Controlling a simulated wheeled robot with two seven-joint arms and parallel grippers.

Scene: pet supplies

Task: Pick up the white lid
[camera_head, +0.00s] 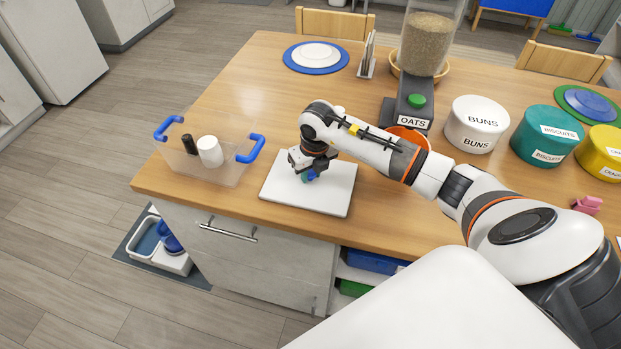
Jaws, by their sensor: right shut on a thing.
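My right gripper (308,176) points down over a white square board (335,194) near the table's front edge. It is shut on a small blue-green thing (309,175), mostly hidden by the fingers. I cannot tell whether this thing touches the board. A white lid (480,108) appears to top the round white BUNS tin (474,138), right of my right forearm and well away from the gripper. My left gripper is not in view.
A clear bin (190,172) with blue handles holds a white and a dark item, left of the board. An oats dispenser (412,95) stands behind my right arm. Teal (535,150) and yellow (606,158) tins stand at right. The table's middle left is clear.

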